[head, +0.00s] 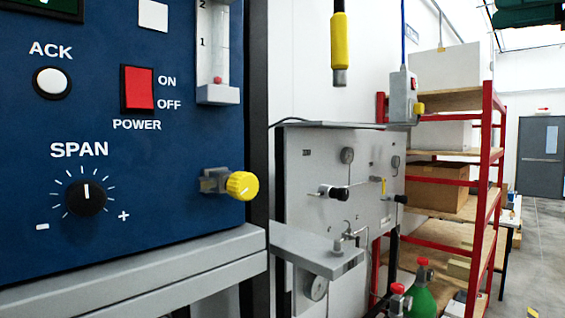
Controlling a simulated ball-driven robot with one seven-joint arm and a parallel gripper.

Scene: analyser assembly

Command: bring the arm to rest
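My gripper and arm do not show in the head view. The analyser's blue front panel (180,150) fills the left side, close to the camera. It carries a black SPAN knob (86,198) with its white mark pointing about straight up. Above it are a red POWER rocker switch (138,88) and a white ACK button (52,83). A yellow valve knob (242,185) sticks out at the panel's lower right. A flow tube (214,50) stands upright above it.
A grey ledge (150,268) runs below the panel. A grey gauge panel (330,180) with valves stands behind, with a green cylinder (422,300) below right. A red-framed shelf (482,180) holds boxes. A yellow-sleeved tool (340,42) hangs above. Open floor (540,250) leads to a grey door (541,155).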

